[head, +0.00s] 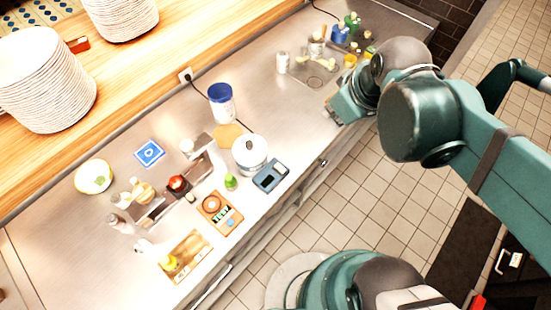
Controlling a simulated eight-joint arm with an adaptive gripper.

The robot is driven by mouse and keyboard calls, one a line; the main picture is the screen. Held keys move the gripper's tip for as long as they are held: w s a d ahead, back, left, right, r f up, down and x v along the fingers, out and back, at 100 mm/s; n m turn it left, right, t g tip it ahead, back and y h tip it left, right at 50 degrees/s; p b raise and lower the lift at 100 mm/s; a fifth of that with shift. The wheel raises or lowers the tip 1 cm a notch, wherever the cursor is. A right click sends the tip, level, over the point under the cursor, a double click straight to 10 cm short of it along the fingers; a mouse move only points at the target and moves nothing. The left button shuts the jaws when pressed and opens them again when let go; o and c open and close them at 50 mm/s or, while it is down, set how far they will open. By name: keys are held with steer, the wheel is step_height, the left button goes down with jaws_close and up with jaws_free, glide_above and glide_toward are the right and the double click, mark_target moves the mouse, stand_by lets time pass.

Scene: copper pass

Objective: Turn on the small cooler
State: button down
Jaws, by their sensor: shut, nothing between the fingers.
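A white cylinder with a dark blue top (221,103) stands on the steel counter, left of the middle of the head view. A dark cord runs from a wall socket toward it, so it may be the small cooler; no label or switch on it can be made out. My gripper (332,115) is shut and empty, over the front edge of the counter, well to the right of the cylinder and apart from it. The gripper's fingertips are small and partly hidden by its own body.
A lidded white pot (249,153), a blue-grey device (270,176) and an orange board with small coloured parts (219,214) stand in front of the cylinder. A clear tray with jars (310,68) lies behind my gripper. Counter between cylinder and tray is mostly bare.

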steer(key=s+a+f+n+g+y+p, duration=0.1)
steer(key=a+n+g+p, duration=0.4)
steer(key=a+n, duration=0.7)
steer(key=s+f+n+g, duration=0.1)
steer(key=s+n, duration=0.1)
steer(key=n, duration=0.5)
steer(key=shift+f+n+g+y+p, duration=0.3)
steer(key=shift+f+n, duration=0.05)
steer(key=shift+n, duration=0.05)
steer(key=shift+a+f, duration=0.1)
steer(key=shift+f, duration=0.1)
steer(key=b, duration=0.1)
glide_above(277, 169)
steer(key=shift+f, duration=4.8)
steer(key=shift+w+a+f, duration=0.15)
steer(key=shift+f, duration=0.75)
steer(key=shift+w+a+f, duration=0.1)
steer(key=shift+f, duration=0.75)
steer(key=shift+b, duration=0.35)
